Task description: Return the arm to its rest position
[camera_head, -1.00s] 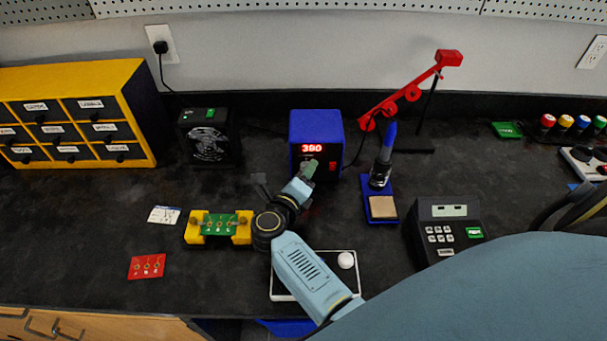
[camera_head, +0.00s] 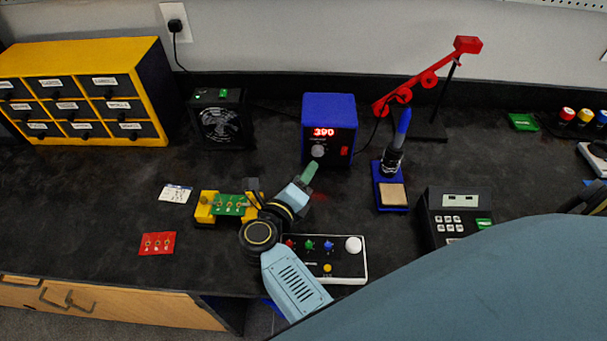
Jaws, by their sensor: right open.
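My right arm comes in from the lower right, with its pale blue forearm and dark wrist above the bench. My right gripper (camera_head: 283,186) is open and appears empty, between the yellow board holder and the blue soldering station (camera_head: 329,128), whose display is lit red. The yellow holder (camera_head: 204,208) carries a green circuit board (camera_head: 229,204), and my wrist and gripper cover its right end. A control box (camera_head: 345,264) with coloured buttons and a white knob lies just right of my wrist, partly hidden by my arm. My left gripper is not in view.
A soldering iron (camera_head: 401,130) stands upright in its blue stand (camera_head: 391,195). A black keypad device (camera_head: 432,222) is at right, near my arm. A red board (camera_head: 157,243) and a white card (camera_head: 175,194) lie left. A fan (camera_head: 221,126) and yellow drawer cabinet (camera_head: 152,99) stand behind.

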